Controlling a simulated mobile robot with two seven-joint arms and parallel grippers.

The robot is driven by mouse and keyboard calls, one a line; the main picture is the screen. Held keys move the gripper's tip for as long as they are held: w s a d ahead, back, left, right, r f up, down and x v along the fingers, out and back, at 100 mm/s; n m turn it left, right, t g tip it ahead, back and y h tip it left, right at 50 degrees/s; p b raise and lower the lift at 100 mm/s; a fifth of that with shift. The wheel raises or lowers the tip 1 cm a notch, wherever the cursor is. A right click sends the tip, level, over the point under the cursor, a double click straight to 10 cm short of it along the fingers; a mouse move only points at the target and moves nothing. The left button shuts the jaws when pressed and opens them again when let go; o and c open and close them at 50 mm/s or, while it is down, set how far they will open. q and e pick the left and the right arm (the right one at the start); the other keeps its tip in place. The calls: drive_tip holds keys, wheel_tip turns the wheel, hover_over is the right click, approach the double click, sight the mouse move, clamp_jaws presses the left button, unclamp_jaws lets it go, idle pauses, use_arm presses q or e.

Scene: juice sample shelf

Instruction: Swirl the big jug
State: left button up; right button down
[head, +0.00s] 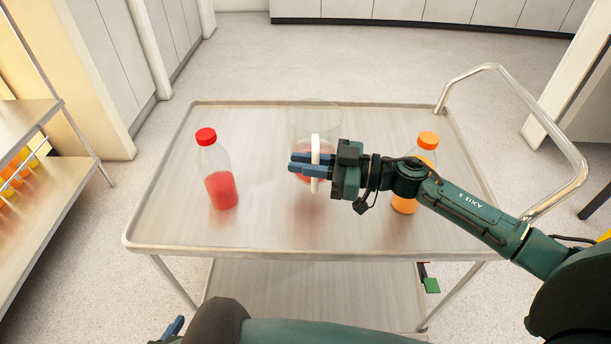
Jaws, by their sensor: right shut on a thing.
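The big jug (306,120) is clear, with red liquid low inside and a white upright handle (315,145) facing me. It is at the middle of the metal cart top. My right gripper (302,167) comes from the right, with its blue fingers shut around the handle. The fingers hide part of the jug's lower body, and I cannot tell whether its base touches the cart. The jug looks about upright. Only a blue fingertip of my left gripper (174,327) shows at the bottom edge, away from the jug; its opening is hidden.
A red-capped bottle of red juice (221,188) stands left of the jug. An orange-capped bottle (428,140) stands to the right, partly behind my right arm. The cart (160,215) has a raised rim and a curved handle (566,195). A shelf (40,200) stands at far left.

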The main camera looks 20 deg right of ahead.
wheel_tip(320, 180, up, 8)
drive_tip(key=p, duration=0.6)
drive_tip(key=shift+r, duration=0.2)
